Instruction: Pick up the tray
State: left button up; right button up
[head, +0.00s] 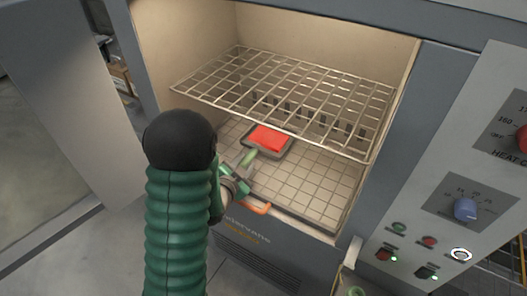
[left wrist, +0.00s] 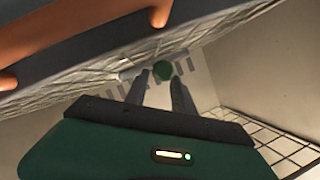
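A tray (head: 310,178) with a gridded surface lies low inside the open oven, its dark front edge carrying an orange handle (head: 257,208). In the left wrist view the dark edge and orange handle (left wrist: 85,40) cross the upper left. A small dark square pan (head: 268,140) with a red top and a green handle sits at the tray's back left. My left gripper (head: 245,165) reaches over the front edge towards the green handle. In the left wrist view its fingers (left wrist: 160,88) stand apart, with a round green end (left wrist: 163,70) near their tips; contact is unclear.
A wire rack (head: 285,90) spans the oven above the tray, leaving limited height below it. The oven's side walls close in both sides. A control panel (head: 450,200) with knobs and lit buttons stands at the right. The oven's front is open.

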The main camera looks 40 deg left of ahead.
aim_at(248, 158)
pick_arm(q)
jog(key=x, duration=0.4)
jog(key=shift+a+f, duration=0.2)
jog(key=shift+f, duration=0.05)
jog(key=shift+s+d+r, duration=0.1)
jog(key=shift+c, duration=0.8)
grip_shut()
